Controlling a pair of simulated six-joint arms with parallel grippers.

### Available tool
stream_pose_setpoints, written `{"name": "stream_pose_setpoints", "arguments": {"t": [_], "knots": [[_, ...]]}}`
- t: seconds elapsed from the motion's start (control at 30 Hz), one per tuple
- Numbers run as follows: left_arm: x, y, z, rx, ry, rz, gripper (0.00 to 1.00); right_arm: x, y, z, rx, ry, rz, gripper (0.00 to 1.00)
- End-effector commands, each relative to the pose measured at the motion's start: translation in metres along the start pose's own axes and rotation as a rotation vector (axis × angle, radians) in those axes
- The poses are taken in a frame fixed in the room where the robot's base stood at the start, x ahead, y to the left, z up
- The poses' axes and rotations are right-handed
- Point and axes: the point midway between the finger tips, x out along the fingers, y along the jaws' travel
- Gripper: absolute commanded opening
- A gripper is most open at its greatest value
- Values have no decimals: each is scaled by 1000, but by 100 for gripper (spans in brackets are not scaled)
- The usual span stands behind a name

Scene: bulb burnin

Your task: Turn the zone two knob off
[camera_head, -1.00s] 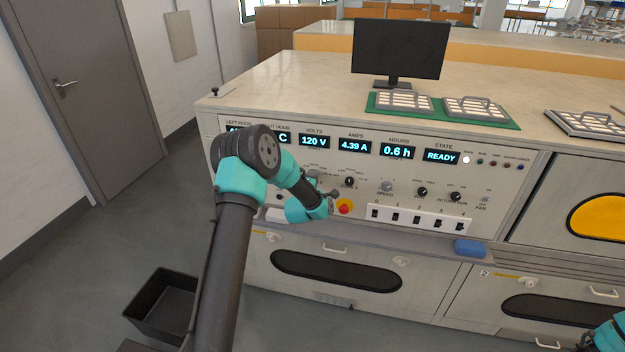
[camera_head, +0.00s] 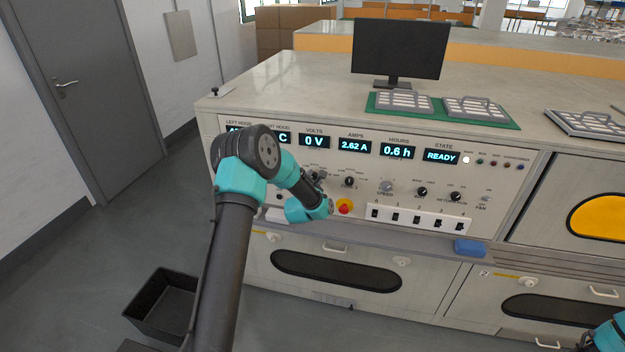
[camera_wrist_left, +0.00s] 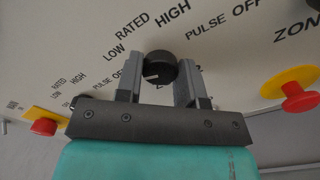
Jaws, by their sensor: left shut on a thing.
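A round black knob (camera_wrist_left: 160,69) with a white pointer mark sits on the white control panel (camera_wrist_left: 100,35) in the left wrist view. The words LOW, RATED, HIGH and PULSE OFF are printed around it. The label under it is partly covered, so I read only part of it. My left gripper (camera_wrist_left: 160,72) has one finger on each side of this knob and is shut on it. The VOLTS display (camera_head: 314,141) reads 0 V.
A red emergency button (camera_head: 344,206) is close to the left gripper, also in the left wrist view (camera_wrist_left: 298,97). Another red button (camera_wrist_left: 44,126) is at the lower left there. A row of switches (camera_head: 417,218) and a blue block (camera_head: 470,248) are to the right.

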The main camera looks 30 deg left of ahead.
Motion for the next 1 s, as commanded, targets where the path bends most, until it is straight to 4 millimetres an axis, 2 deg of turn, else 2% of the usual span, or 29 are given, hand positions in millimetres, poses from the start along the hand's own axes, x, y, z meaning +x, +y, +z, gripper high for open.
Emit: {"name": "stream_pose_setpoints", "arguments": {"t": [0.3,0.7,0.73,1.0], "knots": [[1,1,0,-104,-1,2,12,0,0,0,0,0,0,37],[1,1,0,-113,-1,2,12,0,0,0,0,0,0,37],[1,1,0,-113,-1,2,36,0,0,0,0,0,0,37],[0,0,0,-112,-1,1,61,0,0,0,0,0,0,37]]}}
